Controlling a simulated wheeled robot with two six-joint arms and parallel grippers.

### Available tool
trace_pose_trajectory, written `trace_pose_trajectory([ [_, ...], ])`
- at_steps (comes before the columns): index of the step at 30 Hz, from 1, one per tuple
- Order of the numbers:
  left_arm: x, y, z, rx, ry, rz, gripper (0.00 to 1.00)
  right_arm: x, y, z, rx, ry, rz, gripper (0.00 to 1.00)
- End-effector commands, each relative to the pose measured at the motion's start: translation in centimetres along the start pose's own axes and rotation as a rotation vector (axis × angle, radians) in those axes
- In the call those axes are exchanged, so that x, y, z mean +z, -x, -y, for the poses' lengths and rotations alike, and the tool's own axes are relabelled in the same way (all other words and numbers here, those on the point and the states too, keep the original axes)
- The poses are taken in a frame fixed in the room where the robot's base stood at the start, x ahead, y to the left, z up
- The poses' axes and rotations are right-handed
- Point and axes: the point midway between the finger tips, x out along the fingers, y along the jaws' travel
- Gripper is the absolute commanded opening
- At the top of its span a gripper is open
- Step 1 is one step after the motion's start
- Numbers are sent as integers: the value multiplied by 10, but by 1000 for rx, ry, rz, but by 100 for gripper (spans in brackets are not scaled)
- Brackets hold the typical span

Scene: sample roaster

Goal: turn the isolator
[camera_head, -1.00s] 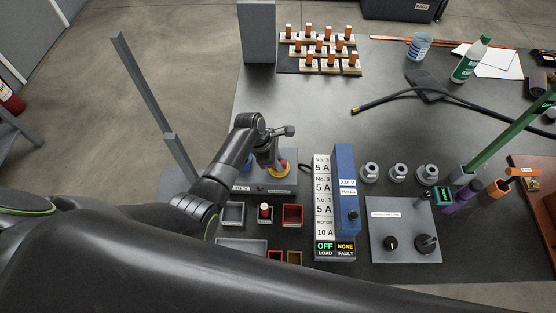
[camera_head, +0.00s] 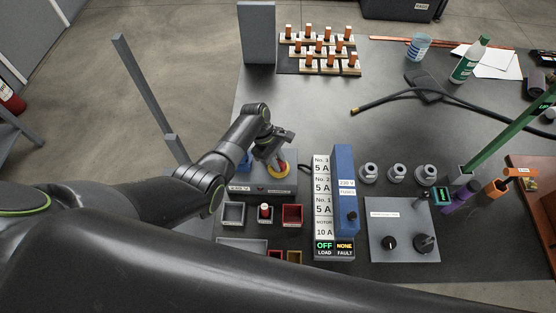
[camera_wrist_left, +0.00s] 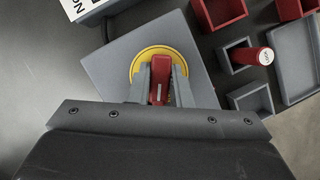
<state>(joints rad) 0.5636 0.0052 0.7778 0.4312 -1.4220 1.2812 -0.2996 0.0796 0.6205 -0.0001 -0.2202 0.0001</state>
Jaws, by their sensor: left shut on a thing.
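The isolator is a grey box (camera_wrist_left: 110,68) with a round yellow plate (camera_wrist_left: 141,66) and a red handle (camera_wrist_left: 160,72). In the head view its yellow plate (camera_head: 284,172) shows partly behind my left gripper (camera_head: 276,165). In the left wrist view my left gripper (camera_wrist_left: 159,88) is shut on the red handle, with one grey finger on each side of it. The gripper hides part of the plate and box. My right gripper is not seen.
Beside the isolator are a red tray (camera_head: 292,215) and a red-topped post (camera_head: 265,212). A white fuse label panel (camera_head: 322,190) and a blue fuse box (camera_head: 345,190) stand to the right. A grey control box (camera_head: 400,215) is further right.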

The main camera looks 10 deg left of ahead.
Motion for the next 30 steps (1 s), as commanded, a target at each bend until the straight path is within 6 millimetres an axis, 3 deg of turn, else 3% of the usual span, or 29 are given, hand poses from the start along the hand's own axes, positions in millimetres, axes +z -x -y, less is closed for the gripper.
trace_pose_trajectory([
  [30, 1, -1, -3, -342, -828, -2, 0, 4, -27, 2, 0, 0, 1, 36],
])
